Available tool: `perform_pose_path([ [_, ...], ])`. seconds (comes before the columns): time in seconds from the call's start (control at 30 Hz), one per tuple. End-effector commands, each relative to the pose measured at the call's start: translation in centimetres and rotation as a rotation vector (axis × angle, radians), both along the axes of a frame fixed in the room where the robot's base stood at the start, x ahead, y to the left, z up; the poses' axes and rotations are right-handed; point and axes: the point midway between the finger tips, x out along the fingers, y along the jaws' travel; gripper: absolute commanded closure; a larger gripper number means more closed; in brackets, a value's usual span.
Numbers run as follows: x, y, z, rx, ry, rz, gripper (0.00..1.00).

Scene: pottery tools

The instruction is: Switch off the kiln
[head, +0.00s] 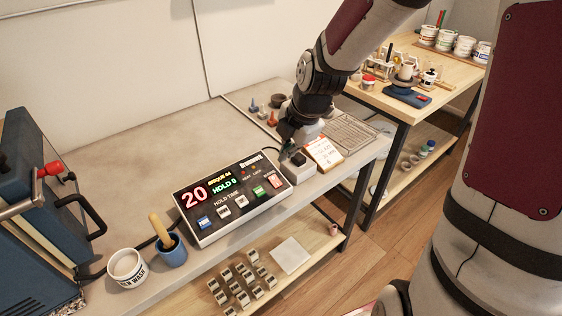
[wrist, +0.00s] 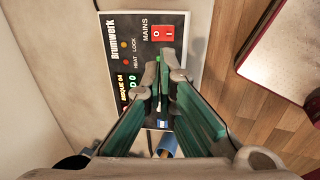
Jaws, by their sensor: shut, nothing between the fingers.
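The kiln (head: 32,185) is a blue box at the left edge of the head view, with a red knob and black handle. Its controller (head: 190,228) lies in front on the bench, with a lit display reading 20, BISQUE 04 and HOLD 0. A red mains switch (head: 275,181) sits at its right end. It also shows in the wrist view (wrist: 163,33), marked O and I under MAINS; which side is pressed I cannot tell. My gripper (wrist: 159,68) is shut and empty, its tips appearing just below the switch in that view. Contact cannot be judged.
A small white box with a black top (head: 298,170) and an orange-edged card (head: 323,152) stand right of the controller. A blue cup (head: 172,252) and a white tub (head: 127,268) stand at its left. A wooden table (head: 440,70) with jars is at the back right.

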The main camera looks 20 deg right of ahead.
Motion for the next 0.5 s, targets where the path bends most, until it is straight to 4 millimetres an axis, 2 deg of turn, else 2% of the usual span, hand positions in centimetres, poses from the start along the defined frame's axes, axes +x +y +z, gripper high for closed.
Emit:
perform_pose_path([
  [0.5,3.3,1.2,-9.2,0.000,0.003,0.004,1.00],
])
